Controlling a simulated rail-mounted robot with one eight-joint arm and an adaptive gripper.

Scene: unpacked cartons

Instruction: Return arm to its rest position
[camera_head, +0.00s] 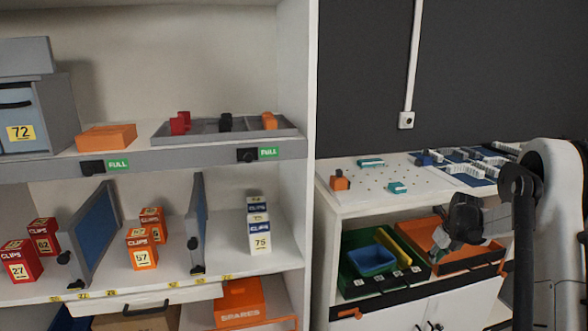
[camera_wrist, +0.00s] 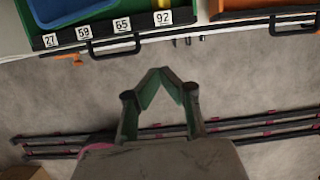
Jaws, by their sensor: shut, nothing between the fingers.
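My gripper (camera_wrist: 161,78) is shut and empty, its two green-lined fingers meeting at the tips in the wrist view. Bare grey floor and dark rails lie behind it. In the head view my arm stands at the right, in front of the white workbench, with its dark end part near the orange tray (camera_head: 423,236). The fingertips are hard to make out there. Nothing touches the fingers in the wrist view.
The shelf unit (camera_head: 297,150) at left holds red, orange and white-blue CLIPS cartons. The workbench (camera_head: 345,207) carries small parts. Below it sits a green tray (camera_head: 352,286) with a blue bin (camera_head: 372,260). Black tray handles (camera_wrist: 112,47) jut out above my gripper in the wrist view.

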